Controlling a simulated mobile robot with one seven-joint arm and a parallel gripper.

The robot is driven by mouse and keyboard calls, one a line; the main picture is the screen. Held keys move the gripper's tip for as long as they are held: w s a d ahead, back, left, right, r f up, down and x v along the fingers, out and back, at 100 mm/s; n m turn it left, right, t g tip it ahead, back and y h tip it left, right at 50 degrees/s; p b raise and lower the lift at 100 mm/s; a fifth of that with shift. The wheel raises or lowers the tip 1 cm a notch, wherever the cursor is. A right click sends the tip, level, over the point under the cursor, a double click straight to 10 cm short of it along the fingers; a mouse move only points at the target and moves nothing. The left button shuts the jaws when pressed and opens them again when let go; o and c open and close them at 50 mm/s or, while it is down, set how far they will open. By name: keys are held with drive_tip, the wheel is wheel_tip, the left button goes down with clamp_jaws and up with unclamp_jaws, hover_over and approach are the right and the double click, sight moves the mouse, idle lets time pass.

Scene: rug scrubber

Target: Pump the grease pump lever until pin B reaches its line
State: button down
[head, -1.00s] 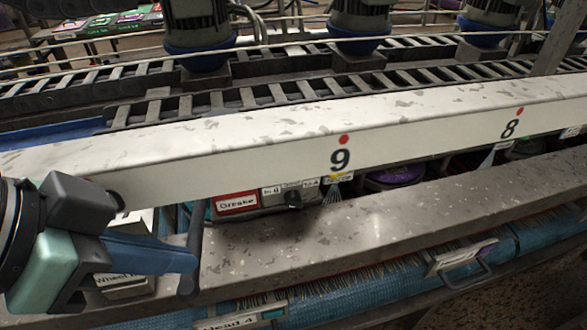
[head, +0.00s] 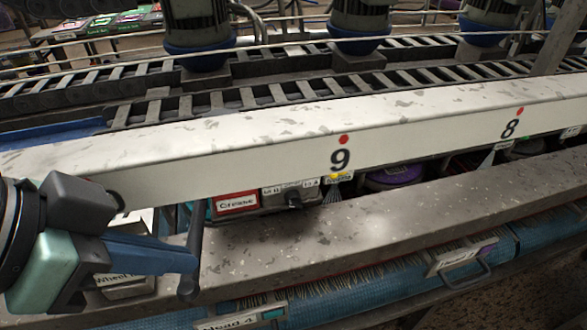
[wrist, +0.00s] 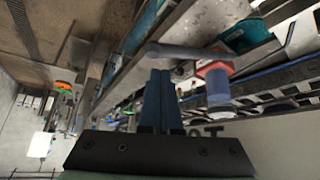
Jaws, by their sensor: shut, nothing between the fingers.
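My gripper (head: 190,262) is at the left of the head view, its blue fingers shut with nothing between them. A dark grey lever (head: 193,248) stands steeply at the fingertips, its rounded end low. In the wrist view, the lever (wrist: 190,52) crosses just beyond the shut fingers (wrist: 158,75); I cannot tell whether they touch. It runs to a red fitting (wrist: 214,67) with a blue-grey cylinder (wrist: 218,90).

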drive_tip(key=shift+f+b, duration=3.25)
drive_tip(key=shift+f, duration=0.8)
wheel_tip(320, 180, up, 10)
drive_tip(key=p, duration=0.9)
drive_tip(key=shift+r, duration=0.25)
